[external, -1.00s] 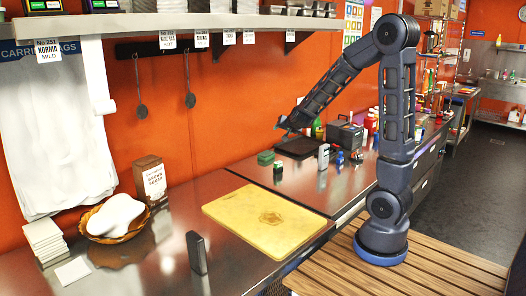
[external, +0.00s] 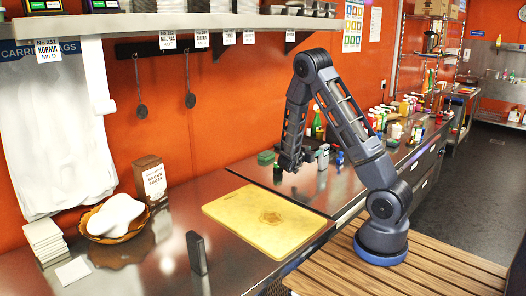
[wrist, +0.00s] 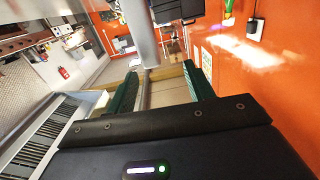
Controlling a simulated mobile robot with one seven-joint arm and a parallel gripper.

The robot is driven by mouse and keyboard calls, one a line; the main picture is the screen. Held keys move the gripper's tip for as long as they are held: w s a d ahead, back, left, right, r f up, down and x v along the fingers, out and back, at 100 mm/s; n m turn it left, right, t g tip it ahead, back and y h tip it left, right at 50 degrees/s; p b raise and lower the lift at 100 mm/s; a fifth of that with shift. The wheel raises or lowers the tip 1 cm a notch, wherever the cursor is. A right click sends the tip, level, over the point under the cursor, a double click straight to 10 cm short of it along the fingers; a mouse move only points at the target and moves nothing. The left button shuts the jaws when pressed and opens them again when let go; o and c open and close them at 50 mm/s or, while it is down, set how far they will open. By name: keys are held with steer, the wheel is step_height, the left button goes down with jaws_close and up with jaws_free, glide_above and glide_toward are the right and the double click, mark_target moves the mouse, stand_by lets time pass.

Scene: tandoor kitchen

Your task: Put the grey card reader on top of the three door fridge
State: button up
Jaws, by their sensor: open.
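A small light-grey upright block (external: 323,158), which looks like the card reader, stands on the dark far part of the steel counter. Its details are too small to read. My gripper (external: 290,163) is just left of it in the external view, low over the counter, and seems apart from it. In the wrist view my gripper (wrist: 163,85) has its two green-lined fingers spread, with nothing clearly held between them. The steel-topped unit with fronts (external: 424,181) at the right may be the three door fridge; I cannot count its doors.
Small green items (external: 266,158), a blue item (external: 340,157) and several bottles stand near my gripper. A yellow cutting board (external: 250,228), a dark upright slab (external: 196,252) and a bread basket (external: 117,222) are nearer. A shelf (external: 230,21) hangs above.

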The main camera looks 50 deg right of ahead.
mark_target(326, 144)
steer(key=shift+g, duration=0.3)
steer(key=d, duration=0.5)
steer(key=shift+s+d+f, duration=0.1)
steer(key=shift+s+d, duration=0.2)
steer(key=shift+d, duration=0.1)
steer(key=shift+s+d, duration=0.15)
steer(key=shift+d, duration=1.15)
steer(key=shift+s+d, duration=0.1)
steer(key=shift+d, duration=1.2)
steer(key=shift+c, duration=0.2)
jaws_close()
